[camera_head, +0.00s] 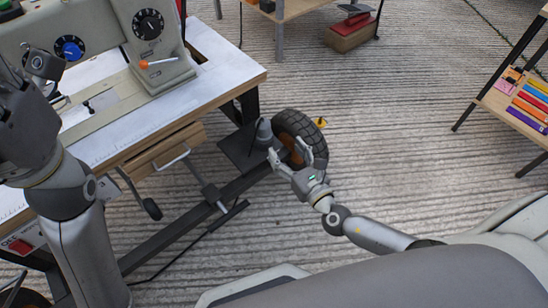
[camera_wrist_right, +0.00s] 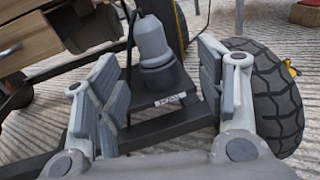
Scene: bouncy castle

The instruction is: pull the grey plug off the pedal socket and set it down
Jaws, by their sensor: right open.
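The grey plug (camera_wrist_right: 150,40) stands upright in the pedal socket (camera_wrist_right: 160,78), a dark grey base on a black plate under the sewing table. In the head view the plug (camera_head: 264,130) shows just beyond my right gripper (camera_head: 289,151). In the right wrist view my right gripper (camera_wrist_right: 160,100) is open, its two padded fingers wide apart with the plug and socket beyond and between them. Nothing is in its jaws. My left gripper (camera_head: 25,110) is at the left edge of the head view, partly cut off, and its fingers are unclear.
A black tyre (camera_head: 300,138) stands close on the right of the plug. The sewing table (camera_head: 225,70) with its machine (camera_head: 155,45) is above left, a wooden drawer (camera_head: 165,150) below its top. A shelf with coloured items (camera_head: 530,100) stands far right. Open floor lies between.

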